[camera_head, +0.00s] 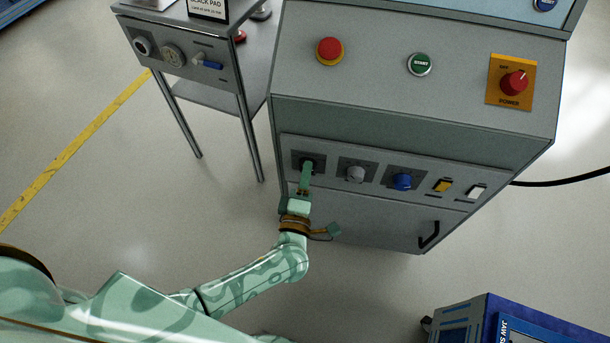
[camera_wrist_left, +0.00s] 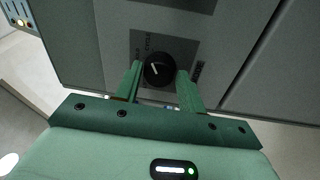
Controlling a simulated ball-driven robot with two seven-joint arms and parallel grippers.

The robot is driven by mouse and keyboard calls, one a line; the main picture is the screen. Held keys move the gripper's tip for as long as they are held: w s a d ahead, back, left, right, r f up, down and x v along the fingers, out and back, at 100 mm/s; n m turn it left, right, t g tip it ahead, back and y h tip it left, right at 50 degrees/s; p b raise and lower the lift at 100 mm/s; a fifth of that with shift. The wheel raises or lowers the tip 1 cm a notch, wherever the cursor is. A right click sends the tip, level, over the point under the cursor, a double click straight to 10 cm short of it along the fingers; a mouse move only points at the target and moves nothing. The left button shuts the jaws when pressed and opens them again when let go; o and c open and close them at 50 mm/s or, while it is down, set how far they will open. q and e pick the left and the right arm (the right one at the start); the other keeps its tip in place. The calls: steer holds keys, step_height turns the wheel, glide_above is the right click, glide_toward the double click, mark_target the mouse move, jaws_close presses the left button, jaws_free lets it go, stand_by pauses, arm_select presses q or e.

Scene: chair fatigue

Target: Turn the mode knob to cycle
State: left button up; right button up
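In the head view the left gripper (camera_head: 306,172) reaches the leftmost plate on the machine's front and mostly hides the knob. My right gripper is in neither view.
The same front panel holds a grey knob (camera_head: 355,174), a blue knob (camera_head: 402,182), and yellow (camera_head: 443,185) and white (camera_head: 476,191) switches. Above are a red stop button (camera_head: 330,51), green start button (camera_head: 419,64) and red power switch (camera_head: 514,83). A metal cart (camera_head: 225,75) stands left.

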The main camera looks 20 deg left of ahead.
arm_select(q)
steer(key=shift+o, duration=1.2)
steer(key=p+v, duration=0.2)
steer(key=v, duration=1.4)
steer(key=shift+s+p, duration=0.15)
steer(key=shift+p, duration=0.15)
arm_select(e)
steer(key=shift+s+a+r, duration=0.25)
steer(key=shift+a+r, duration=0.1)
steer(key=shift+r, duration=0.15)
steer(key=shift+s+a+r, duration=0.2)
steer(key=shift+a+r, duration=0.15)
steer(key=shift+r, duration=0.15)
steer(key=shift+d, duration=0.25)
